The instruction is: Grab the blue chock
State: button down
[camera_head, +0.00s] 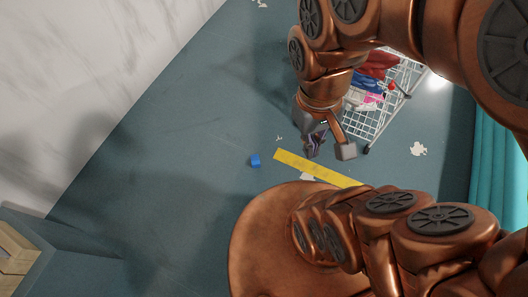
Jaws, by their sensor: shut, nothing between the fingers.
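The blue chock (255,161) is a small blue block lying on the grey-green floor, left of the yellow strip's left end. My gripper (314,150) hangs from the copper arm to the right of the chock, near the yellow strip. The gripper is apart from the chock, with floor showing between them. Its fingers are shut and hold nothing. The fingertips are small and partly dark in this view. No part of the chock is covered.
A yellow strip (315,168) lies on the floor beneath my gripper. A wire cart (375,122) with red, blue and pink items stands behind the arm. A marble wall (90,70) runs along the left. Teal inflatable tubes (490,165) line the right. Floor left of the chock is clear.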

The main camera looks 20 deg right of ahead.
aim_at(255, 161)
jog(key=u, duration=2.65)
jog(key=i, duration=1.75)
jog(key=z, duration=2.9)
